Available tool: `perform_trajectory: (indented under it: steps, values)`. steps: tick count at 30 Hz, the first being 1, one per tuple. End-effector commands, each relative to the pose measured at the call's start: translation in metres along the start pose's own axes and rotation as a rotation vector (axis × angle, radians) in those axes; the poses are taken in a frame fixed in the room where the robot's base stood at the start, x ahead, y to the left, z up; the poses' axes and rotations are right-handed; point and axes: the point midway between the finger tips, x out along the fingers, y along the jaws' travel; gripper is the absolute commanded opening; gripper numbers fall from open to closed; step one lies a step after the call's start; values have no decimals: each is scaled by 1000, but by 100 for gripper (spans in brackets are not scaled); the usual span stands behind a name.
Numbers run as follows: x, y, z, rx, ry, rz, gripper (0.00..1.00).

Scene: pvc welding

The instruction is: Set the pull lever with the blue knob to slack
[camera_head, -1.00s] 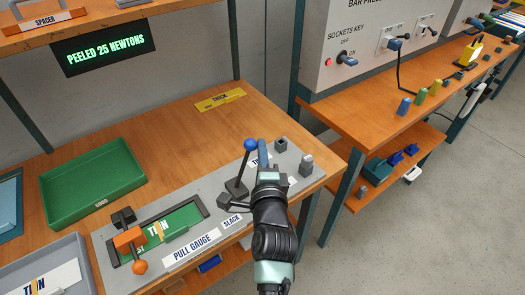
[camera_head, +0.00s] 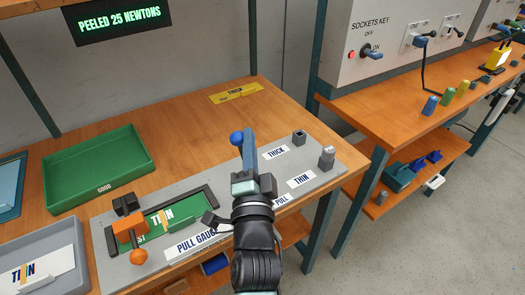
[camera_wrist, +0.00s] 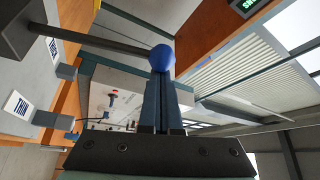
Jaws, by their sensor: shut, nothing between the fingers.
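The pull lever's blue knob (camera_head: 237,138) shows just left of my gripper's fingertips (camera_head: 249,133). In the wrist view the blue knob (camera_wrist: 162,57) is right at the tips of my shut gripper (camera_wrist: 160,78); they look to touch, but I cannot be sure. The dark lever shaft (camera_wrist: 100,40) runs left from the knob in the wrist view; in the head view my gripper hides most of it. The pull gauge (camera_head: 195,243) has a PULL label (camera_head: 281,201) right of my wrist. The SLACK label is hidden behind my arm.
An orange-handled clamp (camera_head: 131,232) sits at the gauge's left end by a green THIN piece (camera_head: 165,219). Two grey posts, one a square block (camera_head: 299,138), stand at right. A green tray (camera_head: 98,170) is at left.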

Motion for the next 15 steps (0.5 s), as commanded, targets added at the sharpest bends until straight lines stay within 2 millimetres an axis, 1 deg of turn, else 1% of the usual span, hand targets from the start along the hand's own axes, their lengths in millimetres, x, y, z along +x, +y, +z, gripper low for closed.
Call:
perform_trajectory:
  steps: [1,4,9,15]
  values:
    - [-4,6,8,-26,-2,-18,0]
    - [-7,3,13,-72,-1,-45,0]
    - [-11,-1,20,-133,-1,-79,0]
    - [-13,-4,24,-171,-2,-100,0]
